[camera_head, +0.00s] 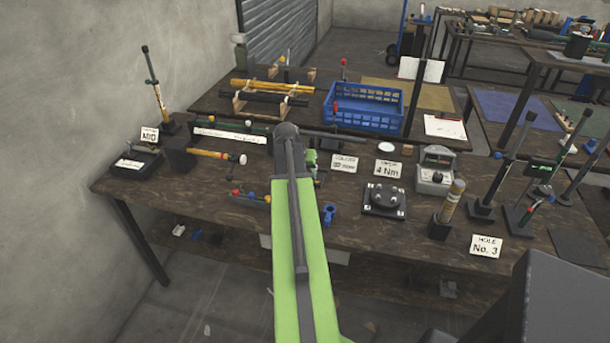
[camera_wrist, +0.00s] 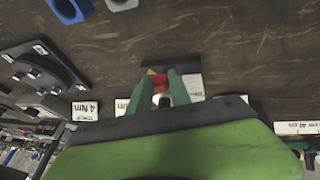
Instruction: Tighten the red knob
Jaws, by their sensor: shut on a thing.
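In the wrist view my gripper (camera_wrist: 160,80) has its two green fingers closed around a small red knob (camera_wrist: 159,83). The fingers hide the knob's sides. A white and dark round part lies just below the knob, and a bit of yellow shows beside its upper left. In the head view my green arm covers this spot, so the held knob cannot be made out there. How far the knob is turned cannot be told.
A dark block with round knobs (camera_head: 385,200) and a blue clamp-like part (camera_head: 329,214) stand right of my arm. A 4 Nm sign (camera_head: 388,169) is behind. A blue crate (camera_head: 362,108) stands farther back. Several upright tools crowd the right; the bench's front strip is mostly bare.

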